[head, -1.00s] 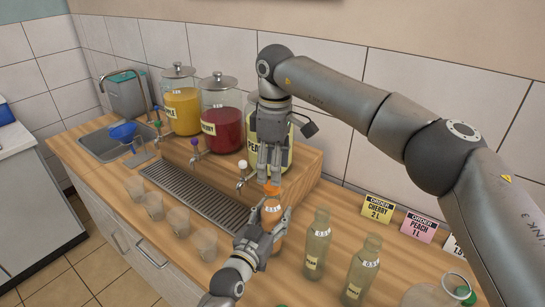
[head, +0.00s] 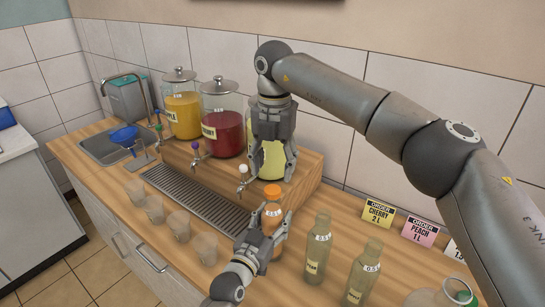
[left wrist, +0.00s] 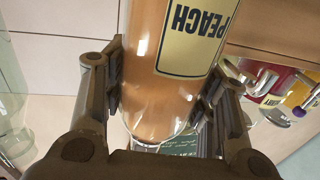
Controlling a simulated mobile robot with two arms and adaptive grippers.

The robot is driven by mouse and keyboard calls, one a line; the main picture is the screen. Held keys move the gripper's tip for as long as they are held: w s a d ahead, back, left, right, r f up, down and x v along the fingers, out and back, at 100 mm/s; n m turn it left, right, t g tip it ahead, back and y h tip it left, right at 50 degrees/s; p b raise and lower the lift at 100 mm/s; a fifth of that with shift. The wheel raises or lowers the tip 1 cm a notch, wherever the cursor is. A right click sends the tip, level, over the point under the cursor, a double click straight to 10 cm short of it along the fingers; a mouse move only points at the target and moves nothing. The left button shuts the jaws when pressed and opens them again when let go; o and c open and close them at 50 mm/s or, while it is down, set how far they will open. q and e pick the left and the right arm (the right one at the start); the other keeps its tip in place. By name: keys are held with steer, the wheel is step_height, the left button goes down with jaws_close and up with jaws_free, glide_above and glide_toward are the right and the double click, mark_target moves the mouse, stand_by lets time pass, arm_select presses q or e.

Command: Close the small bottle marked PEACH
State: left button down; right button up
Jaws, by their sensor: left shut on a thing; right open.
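The small bottle marked PEACH (head: 272,214) holds orange-peach liquid and stands upright at the counter's front, with an orange cap (head: 272,191) on its mouth. I cannot tell how tight the cap is. My left gripper (head: 267,233) is shut around the bottle's body. In the left wrist view, the bottle (left wrist: 168,85) sits between the fingers, its PEACH label upside down. My right gripper (head: 274,170) is open and empty just above the cap, its fingers apart and clear of it. It hides part of the pale-yellow dispenser jar (head: 271,160) behind.
Two empty bottles (head: 318,250) (head: 360,275) stand close to the right. Several clear cups (head: 179,225) line the counter's left front, by the drip tray (head: 195,198). Yellow (head: 182,112) and red (head: 222,122) dispensers stand behind. Order cards (head: 378,212) stand along the wall.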

mark_target(272, 189)
steer(key=n, duration=0.4)
steer(key=shift+r+n, duration=0.2)
steer(key=shift+n, duration=0.2)
steer(key=n, duration=0.4)
steer(key=shift+r, duration=0.2)
steer(key=n, duration=0.4)
steer(key=shift+r+n, duration=0.2)
steer(key=shift+n, duration=0.2)
steer(key=n, duration=0.5)
steer(key=shift+a+r, duration=0.1)
steer(key=shift+r, duration=0.1)
steer(key=shift+f, duration=0.1)
steer(key=shift+f, duration=3.95)
steer(key=shift+c, duration=0.5)
